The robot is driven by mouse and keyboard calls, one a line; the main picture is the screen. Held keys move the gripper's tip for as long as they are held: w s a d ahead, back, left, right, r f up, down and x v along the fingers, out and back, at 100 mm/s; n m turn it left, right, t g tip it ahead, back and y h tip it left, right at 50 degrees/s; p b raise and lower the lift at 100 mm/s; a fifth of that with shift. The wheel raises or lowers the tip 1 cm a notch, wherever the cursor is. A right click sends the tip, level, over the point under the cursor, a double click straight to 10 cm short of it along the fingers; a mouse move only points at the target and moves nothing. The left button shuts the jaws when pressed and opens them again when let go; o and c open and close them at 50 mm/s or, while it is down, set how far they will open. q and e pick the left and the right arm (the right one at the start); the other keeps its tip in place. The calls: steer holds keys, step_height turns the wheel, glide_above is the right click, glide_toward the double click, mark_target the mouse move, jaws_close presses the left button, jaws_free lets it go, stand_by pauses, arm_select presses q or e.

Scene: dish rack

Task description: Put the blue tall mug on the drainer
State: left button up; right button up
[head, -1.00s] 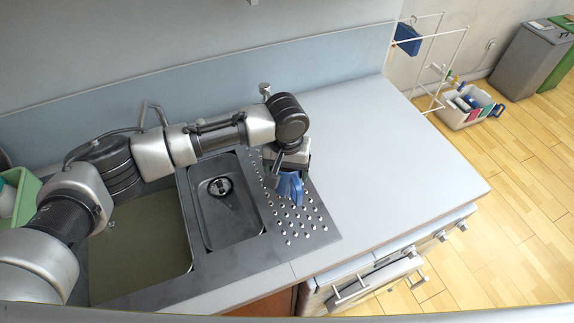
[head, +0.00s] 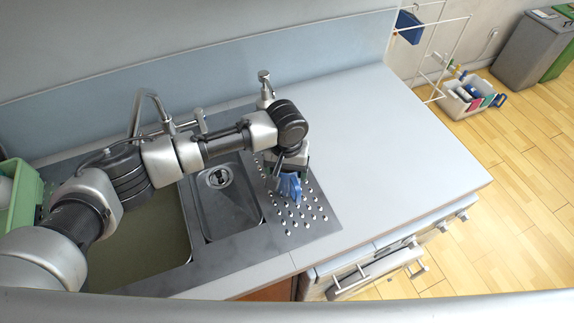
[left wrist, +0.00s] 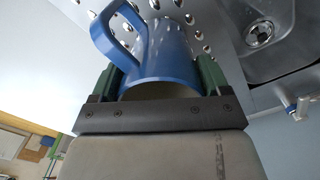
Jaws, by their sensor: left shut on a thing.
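The blue tall mug (head: 289,186) is at the drainer, partly hidden under my left gripper in the head view. My left gripper (head: 288,168) comes down over it from above and is shut on it. In the left wrist view the mug (left wrist: 163,55) sits between the two green-padded fingers of my left gripper (left wrist: 161,82), with its handle toward the upper left. The drainer (head: 312,219) is the metal part with raised studs, right of the small basin. I cannot tell whether the mug's base touches it. My right gripper is not in view.
The small basin (head: 228,213) and the large sink (head: 150,248) lie left of the drainer. A faucet (head: 165,113) and a soap dispenser (head: 265,88) stand behind. A green rack (head: 22,200) is at far left. The white counter (head: 390,150) to the right is clear.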

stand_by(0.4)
arm_select(q)
steer(key=shift+f, duration=0.7)
steer(key=shift+f, duration=0.2)
steer(key=o, duration=1.1)
steer(key=shift+c, duration=0.2)
step_height(320, 180, up, 11)
steer(key=b, duration=0.2)
steer(key=shift+b, duration=0.4)
steer(key=shift+f, duration=0.15)
